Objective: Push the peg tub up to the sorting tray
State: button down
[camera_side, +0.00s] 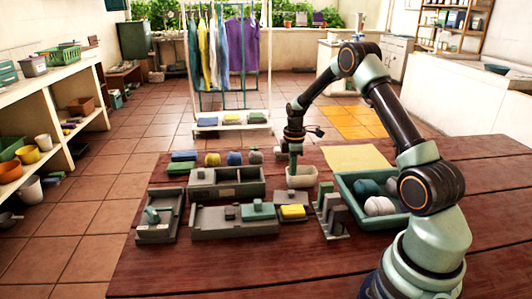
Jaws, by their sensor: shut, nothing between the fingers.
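The peg tub looks to be the small cream, open-topped tub (302,181) standing upright on the dark red wooden table. My gripper (293,165) points down at the tub's left part, its fingers shut and empty. The fingertips are close to the tub's rim; I cannot tell whether they are inside it or behind it, or touching. The sorting tray looks to be the grey divided tray (227,191) left of the tub, with a narrow gap between them. No pegs can be made out in the tub.
A green tray (350,208) with several yarn balls stands right of the tub. A grey upright holder (331,214), a yellow-topped block (293,212) and a long grey tray (222,224) stand in front. Balls and folded cloths lie behind the divided tray. A yellow sheet (356,158) lies behind.

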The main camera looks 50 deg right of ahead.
jog(key=shift+f, duration=0.1)
jog(key=w+a, duration=0.5)
jog(key=shift+w+a, duration=0.1)
dwell(0.3)
jog(key=s+a+r+m+t, duration=0.1)
jog(key=a+r, duration=0.3)
jog(key=r, duration=1.2)
jog(key=s+a+r+m+t, duration=0.2)
jog(key=s+a+r+m, duration=0.1)
jog(key=s+a+r, duration=0.35)
jog(key=s+a+m+t, duration=0.2)
jog(key=s+a+m, duration=0.3)
jog(key=s+a, duration=0.4)
jog(key=shift+s+a+r+t, duration=0.25)
jog(key=shift+s+r+t, duration=0.05)
jog(key=shift+s, duration=0.9)
